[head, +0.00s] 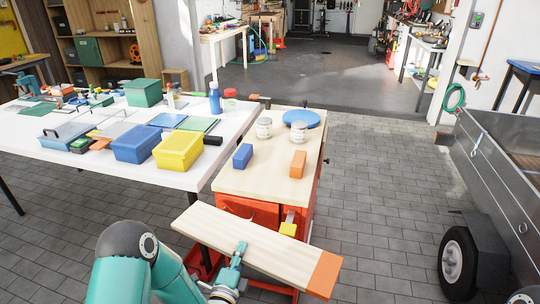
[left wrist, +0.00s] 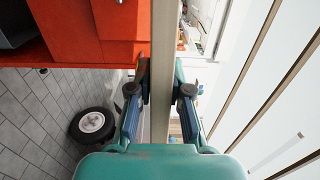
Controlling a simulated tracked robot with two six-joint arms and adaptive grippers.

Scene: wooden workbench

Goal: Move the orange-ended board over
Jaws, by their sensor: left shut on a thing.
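The long pale wooden board (head: 255,243) has an orange end (head: 324,274) at its right and slants down to the right in the head view. My left gripper (head: 240,252) is shut on the board near its middle, at the near edge. In the left wrist view, the board (left wrist: 162,100) stands edge-on between the two fingers of my left gripper (left wrist: 163,95). The board is in front of the wooden bench top (head: 262,187) and covers part of the red cabinet below. My right gripper is not in view.
On the bench top stand a blue block (head: 242,156), an orange block (head: 298,164), two jars (head: 264,128) and a blue disc (head: 301,118). A white table (head: 60,165) with bins stands at left. A trailer (head: 500,190) stands at right, with open paved floor between.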

